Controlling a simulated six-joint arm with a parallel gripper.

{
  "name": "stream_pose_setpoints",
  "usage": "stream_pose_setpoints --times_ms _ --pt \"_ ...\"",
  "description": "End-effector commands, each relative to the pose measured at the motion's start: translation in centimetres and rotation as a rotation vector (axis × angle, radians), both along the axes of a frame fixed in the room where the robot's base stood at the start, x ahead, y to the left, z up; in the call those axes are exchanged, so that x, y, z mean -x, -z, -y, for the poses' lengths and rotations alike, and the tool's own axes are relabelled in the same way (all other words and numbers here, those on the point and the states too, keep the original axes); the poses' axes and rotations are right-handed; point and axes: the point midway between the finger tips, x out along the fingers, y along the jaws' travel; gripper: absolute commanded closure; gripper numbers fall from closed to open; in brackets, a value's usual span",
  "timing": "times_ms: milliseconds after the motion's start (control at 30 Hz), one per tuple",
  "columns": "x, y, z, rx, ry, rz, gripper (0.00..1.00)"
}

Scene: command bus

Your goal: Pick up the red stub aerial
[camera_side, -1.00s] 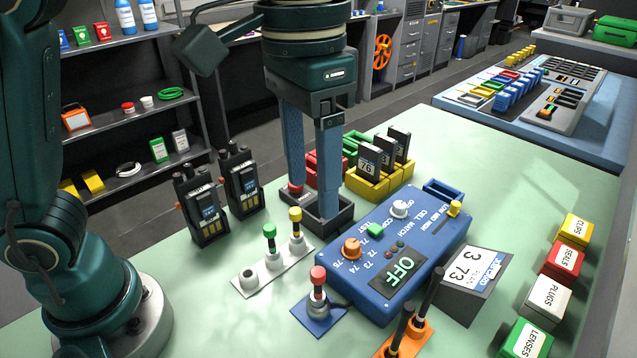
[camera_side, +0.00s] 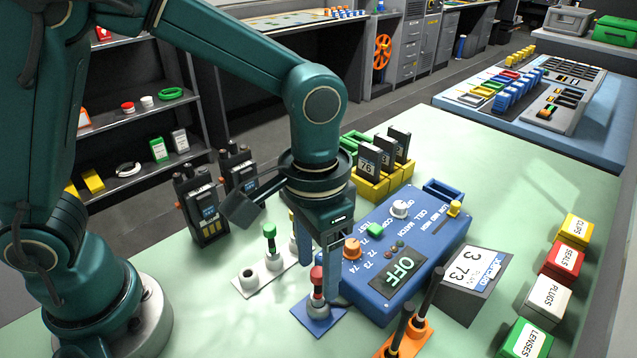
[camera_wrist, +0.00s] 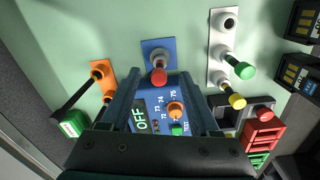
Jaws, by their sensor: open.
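The red stub aerial (camera_side: 317,278) stands upright on a small blue plate (camera_side: 300,317) in front of the blue cell-match box (camera_side: 385,300). In the wrist view the aerial's red top (camera_wrist: 158,77) shows between my fingertips, with its grey base beyond it. My gripper (camera_side: 319,270) points down at the aerial; its jaws are open and empty. In the side view one finger shows behind and left of the red top, the other close on its right. I cannot tell how far down the fingers reach around it.
An orange stand (camera_side: 415,336) with black aerials is at the front. Two radios (camera_side: 203,208) stand at back left.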

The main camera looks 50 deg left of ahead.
Motion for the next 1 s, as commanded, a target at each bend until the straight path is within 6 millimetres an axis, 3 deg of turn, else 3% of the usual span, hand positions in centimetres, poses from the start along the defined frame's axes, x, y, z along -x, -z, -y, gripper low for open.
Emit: stream_pose_setpoints --times_ms 400,700,733,800,900,1000 --pt "0.1 4.6 0.1 0.000 0.000 -0.002 0.38" --pt "0.0 4.9 0.1 0.000 0.000 0.002 0.38" --pt "0.0 4.9 0.1 0.000 0.000 0.002 0.42" --pt "0.0 4.9 0.1 0.000 0.000 0.002 0.68" --pt "0.0 4.9 0.1 0.000 0.000 0.002 1.00" --pt "0.0 4.9 0.1 0.000 0.000 0.002 1.00"
